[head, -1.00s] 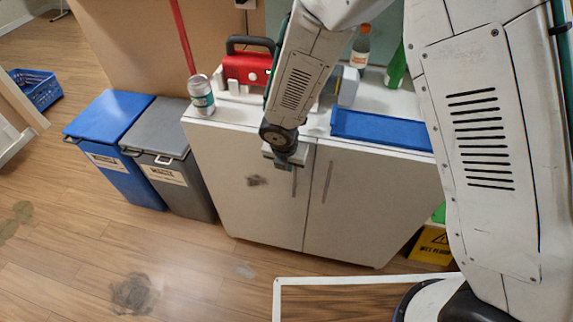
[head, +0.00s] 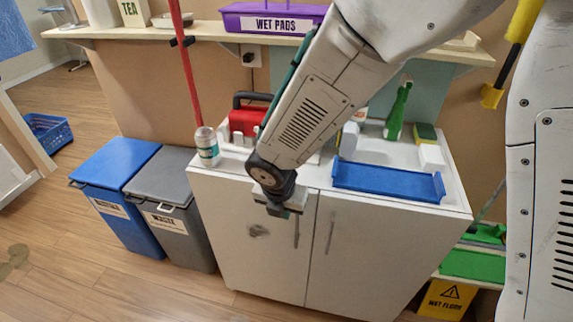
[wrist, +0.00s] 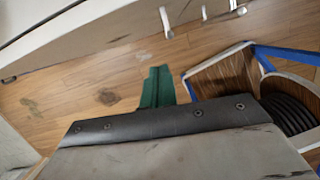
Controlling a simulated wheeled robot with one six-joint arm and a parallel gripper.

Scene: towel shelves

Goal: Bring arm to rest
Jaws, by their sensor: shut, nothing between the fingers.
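My gripper (head: 284,208) hangs at the end of my arm, in front of the white cabinet (head: 335,255), just below its top edge in the head view. It is small there and partly hidden behind my wrist. The gripper is shut and holds nothing. In the wrist view, a dark plate with bolts and a worn grey surface fill the lower part. Wood floor and part of the cabinet with its handles show beyond them.
A blue tray (head: 388,182), a can (head: 207,147) and a green bottle (head: 398,112) stand on the cabinet. Blue (head: 115,190) and grey (head: 170,205) bins stand left.

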